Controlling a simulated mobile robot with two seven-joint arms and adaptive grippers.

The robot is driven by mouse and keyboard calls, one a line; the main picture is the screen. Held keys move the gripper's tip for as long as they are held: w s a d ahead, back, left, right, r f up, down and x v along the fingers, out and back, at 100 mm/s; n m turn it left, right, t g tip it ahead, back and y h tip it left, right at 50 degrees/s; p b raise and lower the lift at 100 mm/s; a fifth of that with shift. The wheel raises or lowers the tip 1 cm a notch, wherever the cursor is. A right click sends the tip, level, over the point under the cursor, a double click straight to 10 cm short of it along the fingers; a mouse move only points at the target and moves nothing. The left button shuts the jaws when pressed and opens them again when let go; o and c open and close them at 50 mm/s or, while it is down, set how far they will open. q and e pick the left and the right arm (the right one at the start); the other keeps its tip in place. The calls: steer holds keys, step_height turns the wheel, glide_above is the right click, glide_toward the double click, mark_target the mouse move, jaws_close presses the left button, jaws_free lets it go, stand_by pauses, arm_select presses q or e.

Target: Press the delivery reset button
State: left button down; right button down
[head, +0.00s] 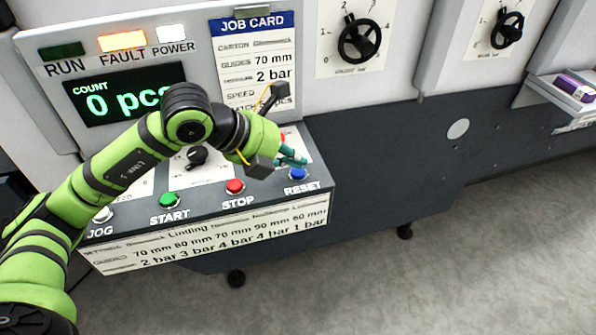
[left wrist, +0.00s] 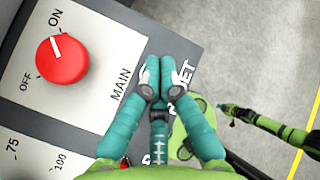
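The blue button (head: 298,173) sits at the right end of the sloped panel, above the printed word RESET. My left gripper (head: 300,160) is just above and behind it in the head view, its teal fingers pointing towards the right end of the panel. I cannot tell whether the fingertips touch the button.
A red STOP button (head: 235,187), a green START button (head: 169,200) and a white JOG button (head: 103,214) line the panel to the left. A red MAIN switch (left wrist: 62,60) is close to the fingers. The FAULT lamp (head: 122,41) glows amber.

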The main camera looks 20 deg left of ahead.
mark_target(294, 171)
arm_select(q)
steer(key=shift+f+b, duration=0.3)
stand_by(0.6)
steer(key=shift+s+d+f+b, duration=0.25)
steer(key=shift+d+f+b, duration=0.15)
steer(key=shift+f+b, duration=0.25)
stand_by(0.6)
steer(key=shift+s+a+r+p, duration=0.1)
steer(key=shift+r+p, duration=0.15)
steer(key=shift+r, duration=0.2)
steer(key=shift+s+a+r+p, duration=0.1)
steer(key=shift+r+p, duration=0.1)
steer(key=shift+r, duration=0.25)
steer(key=shift+w+r, duration=0.1)
steer(key=shift+w+a+r+p, duration=0.1)
steer(key=shift+w+r+p, duration=0.35)
steer(key=shift+r+p, duration=0.2)
steer(key=shift+s+r+p, duration=0.15)
steer(key=shift+r+p, duration=1)
steer(key=shift+r, duration=0.75)
steer(key=shift+a, duration=0.1)
